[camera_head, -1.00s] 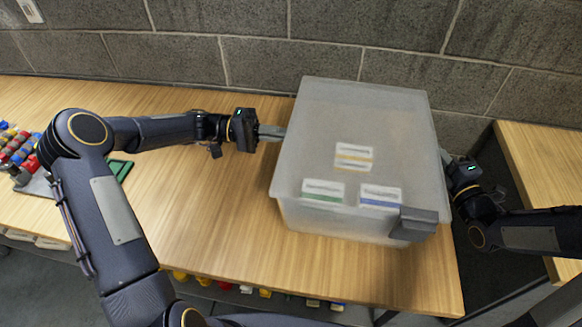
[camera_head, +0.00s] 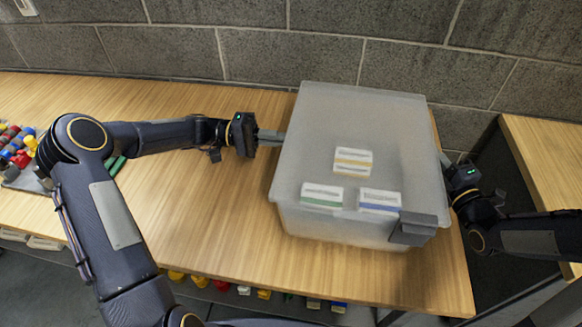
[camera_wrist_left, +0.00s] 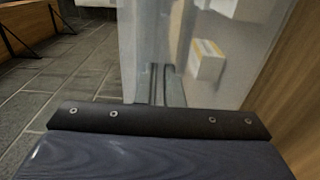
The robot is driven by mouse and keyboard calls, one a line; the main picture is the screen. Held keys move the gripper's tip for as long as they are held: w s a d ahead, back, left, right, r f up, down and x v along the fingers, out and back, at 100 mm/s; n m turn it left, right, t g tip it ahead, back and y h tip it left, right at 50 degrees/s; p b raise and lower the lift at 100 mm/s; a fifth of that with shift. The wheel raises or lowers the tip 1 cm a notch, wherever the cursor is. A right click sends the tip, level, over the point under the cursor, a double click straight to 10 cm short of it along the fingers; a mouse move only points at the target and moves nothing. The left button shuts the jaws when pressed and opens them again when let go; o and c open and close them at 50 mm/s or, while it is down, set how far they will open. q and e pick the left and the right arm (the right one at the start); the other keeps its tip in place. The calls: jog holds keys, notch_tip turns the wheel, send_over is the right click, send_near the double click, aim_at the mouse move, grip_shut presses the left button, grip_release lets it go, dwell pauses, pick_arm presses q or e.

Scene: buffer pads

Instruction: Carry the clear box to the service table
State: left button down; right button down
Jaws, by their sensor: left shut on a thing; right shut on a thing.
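The clear box (camera_head: 330,130) is a large translucent bin with a lid and a grey latch (camera_head: 413,228) at its front right corner. It is over the right part of the wooden table; I cannot tell whether it touches the top. Three labelled packs with yellow, green and blue bands show through it. My left gripper (camera_head: 270,137) is shut on the box's left side. In the left wrist view its fingers meet the box wall (camera_wrist_left: 140,45). My right gripper (camera_head: 447,163) is shut on the box's right side, its fingertips partly hidden by the box.
A tray with coloured pieces (camera_head: 20,160) sits at the far left. Another wooden table (camera_head: 545,150) stands at the right, across a dark gap. A grey block wall (camera_head: 260,50) runs behind. Coloured items sit below the front edge.

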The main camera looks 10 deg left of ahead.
pick_arm(q)
jog(key=c, duration=1.6)
grip_release()
pick_arm(e)
jog(key=c, duration=1.6)
grip_release()
pick_arm(q)
jog(key=shift+o, duration=0.2)
pick_arm(e)
jog(key=shift+o, duration=0.2)
pick_arm(q)
jog(key=shift+a, duration=0.1)
jog(key=a, duration=0.7)
jog(key=shift+a, duration=0.4)
pick_arm(e)
jog(key=v, duration=1.2)
pick_arm(q)
jog(key=shift+s+f, duration=0.1)
pick_arm(e)
jog(key=shift+f, duration=0.1)
